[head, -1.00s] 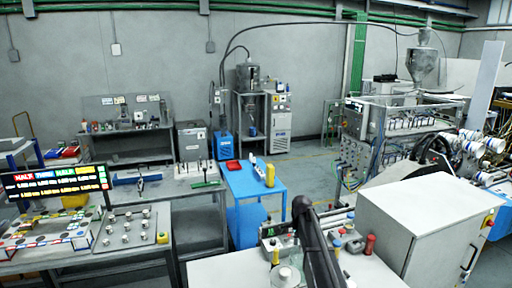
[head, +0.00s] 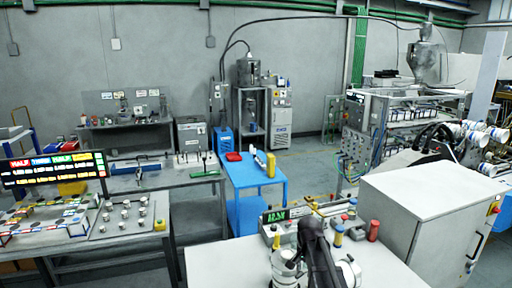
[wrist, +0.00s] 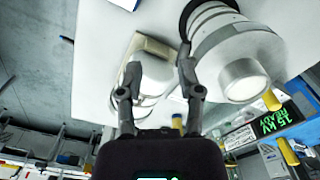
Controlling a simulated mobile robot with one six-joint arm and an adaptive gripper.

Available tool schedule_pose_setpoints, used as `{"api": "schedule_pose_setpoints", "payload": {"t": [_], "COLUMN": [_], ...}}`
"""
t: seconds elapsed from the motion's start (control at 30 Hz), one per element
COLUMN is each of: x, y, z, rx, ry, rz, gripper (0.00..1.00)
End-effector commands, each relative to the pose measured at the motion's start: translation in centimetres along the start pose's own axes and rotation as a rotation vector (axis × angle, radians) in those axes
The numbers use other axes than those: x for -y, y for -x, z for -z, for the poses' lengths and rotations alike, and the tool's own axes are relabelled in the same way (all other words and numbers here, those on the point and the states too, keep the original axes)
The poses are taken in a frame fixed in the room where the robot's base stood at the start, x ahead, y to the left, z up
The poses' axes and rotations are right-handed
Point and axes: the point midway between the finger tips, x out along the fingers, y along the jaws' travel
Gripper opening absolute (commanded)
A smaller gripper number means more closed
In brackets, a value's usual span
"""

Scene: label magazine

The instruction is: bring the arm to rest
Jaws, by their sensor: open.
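My gripper (wrist: 159,72) is open in the wrist view, its two dark fingers spread apart with nothing held between them. Past the fingertips is a pale block with a rounded white part (wrist: 150,68); I cannot tell if a finger touches it. A large white and grey stepped cylinder (wrist: 235,60) is close to the right finger. In the head view, my dark arm rises at the bottom over a white worktop (head: 225,265), and its gripper cannot be made out there.
A device with a green display (head: 276,215) and coloured knobs stands at the worktop's back. A grey cabinet (head: 415,225) stands close on the right. A blue table (head: 262,178) is behind, and a grey bench with a knob panel (head: 128,222) is at left.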

Motion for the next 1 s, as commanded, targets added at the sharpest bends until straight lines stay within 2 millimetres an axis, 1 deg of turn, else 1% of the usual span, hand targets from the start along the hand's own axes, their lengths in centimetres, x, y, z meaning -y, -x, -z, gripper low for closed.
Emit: {"api": "schedule_pose_setpoints", "payload": {"t": [0.03,0.4,0.5,0.6,0.73,0.83,1.0], "x": [-1.3,-7.2,-8.6,-9.7,-10.6,-10.8,-10.8], "y": [-2.0,-8.7,-10.2,-11.4,-12.3,-12.5,-12.4], "z": [-1.4,-8.1,-9.7,-10.9,-11.9,-12.3,-12.3], "rx": [0.000,0.000,0.000,0.000,0.000,0.000,0.000], "ry": [0.050,0.437,0.534,0.615,0.685,0.712,0.721], "rz": [0.000,0.000,-0.001,-0.001,-0.001,-0.001,-0.001], "gripper": [0.47,0.47,0.47,0.47,0.47,0.47,0.47]}}
